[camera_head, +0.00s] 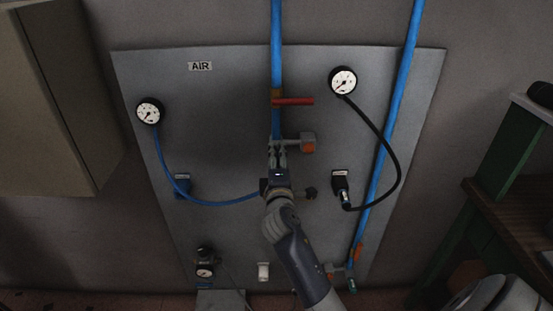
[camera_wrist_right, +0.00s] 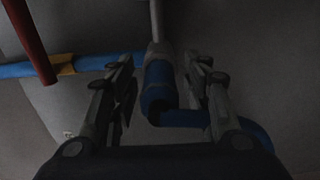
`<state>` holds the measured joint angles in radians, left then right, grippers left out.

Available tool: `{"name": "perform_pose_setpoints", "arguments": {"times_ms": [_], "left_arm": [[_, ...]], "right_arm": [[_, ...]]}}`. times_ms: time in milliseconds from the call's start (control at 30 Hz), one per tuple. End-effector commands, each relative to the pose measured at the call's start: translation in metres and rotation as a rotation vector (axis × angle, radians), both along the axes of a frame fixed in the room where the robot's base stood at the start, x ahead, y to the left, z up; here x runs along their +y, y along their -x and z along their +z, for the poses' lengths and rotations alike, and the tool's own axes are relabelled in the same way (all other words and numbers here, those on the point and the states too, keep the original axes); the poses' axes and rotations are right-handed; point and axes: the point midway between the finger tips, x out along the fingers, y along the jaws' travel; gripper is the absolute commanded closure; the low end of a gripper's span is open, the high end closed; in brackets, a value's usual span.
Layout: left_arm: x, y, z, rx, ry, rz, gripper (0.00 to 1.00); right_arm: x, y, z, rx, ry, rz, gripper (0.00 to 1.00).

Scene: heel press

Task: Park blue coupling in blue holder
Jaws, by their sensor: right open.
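The blue coupling (camera_wrist_right: 158,85) shows in the right wrist view between the two fingers of my right gripper (camera_wrist_right: 163,92). A pale metal fitting is at its upper end, and a blue hose (camera_wrist_right: 210,119) leads off to the right. In the head view my right gripper (camera_head: 277,158) is at the middle of the panel, below the red lever, and hides most of the coupling. The gripper is open, with its fingers on either side of the coupling. The blue holder (camera_head: 183,186) is on the panel's left, behind the blue hose. My left gripper is not in view.
The grey panel (camera_head: 225,110) carries a red-lever valve (camera_head: 293,101), a valve with an orange part (camera_head: 307,143), two gauges and a black holder (camera_head: 341,183) with a black hose. Blue pipes (camera_head: 400,90) run vertically. A cabinet (camera_head: 55,90) stands left, a bench (camera_head: 510,210) right.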

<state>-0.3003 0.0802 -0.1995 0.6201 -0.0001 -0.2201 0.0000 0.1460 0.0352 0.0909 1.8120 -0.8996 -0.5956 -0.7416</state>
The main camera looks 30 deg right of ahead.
Motion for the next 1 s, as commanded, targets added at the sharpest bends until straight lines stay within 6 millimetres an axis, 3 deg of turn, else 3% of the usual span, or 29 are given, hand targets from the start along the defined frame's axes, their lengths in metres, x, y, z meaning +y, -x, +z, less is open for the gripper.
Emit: {"name": "perform_pose_setpoints", "arguments": {"times_ms": [333,533,567,1000], "left_arm": [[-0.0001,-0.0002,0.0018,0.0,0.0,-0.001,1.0],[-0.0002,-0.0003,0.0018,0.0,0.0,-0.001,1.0],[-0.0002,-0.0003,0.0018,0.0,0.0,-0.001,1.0],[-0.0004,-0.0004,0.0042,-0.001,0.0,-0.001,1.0]], "right_arm": [[0.0001,-0.0001,0.0001,0.0,0.0,0.0,0.55],[0.0001,-0.0001,0.0001,0.0,0.0,0.0,0.98],[0.0,0.0,0.0001,0.0,0.0,0.0,1.0],[0.0059,0.0088,0.0006,-0.001,-0.001,0.001,1.0]]}}
